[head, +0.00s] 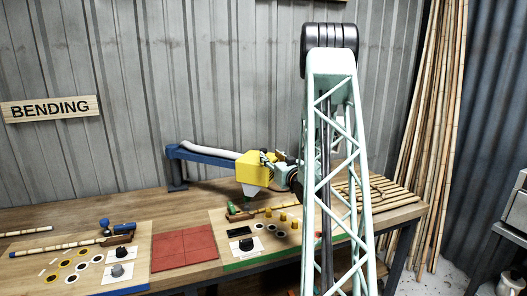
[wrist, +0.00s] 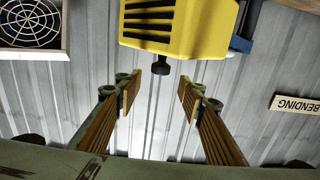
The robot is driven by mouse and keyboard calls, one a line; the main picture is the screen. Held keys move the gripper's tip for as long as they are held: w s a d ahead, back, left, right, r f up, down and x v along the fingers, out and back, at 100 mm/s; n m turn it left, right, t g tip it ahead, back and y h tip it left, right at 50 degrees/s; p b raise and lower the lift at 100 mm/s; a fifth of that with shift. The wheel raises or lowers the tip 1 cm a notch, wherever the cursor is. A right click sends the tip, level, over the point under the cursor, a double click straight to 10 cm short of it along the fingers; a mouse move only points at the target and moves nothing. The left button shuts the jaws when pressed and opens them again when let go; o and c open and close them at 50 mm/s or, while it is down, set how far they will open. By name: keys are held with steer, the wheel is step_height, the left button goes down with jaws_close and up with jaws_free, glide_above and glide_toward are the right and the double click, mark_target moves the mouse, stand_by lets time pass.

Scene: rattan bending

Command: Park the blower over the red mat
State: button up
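The yellow blower (head: 254,168) with a pale nozzle hangs from a blue boom (head: 208,156) at the back of the bench. It is to the right of the red mat (head: 184,246), above the right-hand board. In the wrist view the blower (wrist: 180,28) is at the top, with a black knob (wrist: 160,66) sticking out towards me. My gripper (wrist: 158,92) is open, its two wooden-faced fingers apart with nothing between them. The knob lies just beyond the fingertips, between their lines. In the head view my gripper is beside the blower, partly hidden by it.
The red mat is bare. A left board (head: 76,268) holds several rings and a black clamp piece. The right board (head: 245,258) has yellow pegs and a green-handled tool. Bamboo poles (head: 425,130) lean at the right. A wall fan (wrist: 31,25) shows in the wrist view.

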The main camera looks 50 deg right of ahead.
mark_target(265, 151)
steer(key=x, duration=0.9)
steer(key=c, duration=1.2)
steer(key=shift+o, duration=0.2)
steer(key=shift+a, duration=0.2)
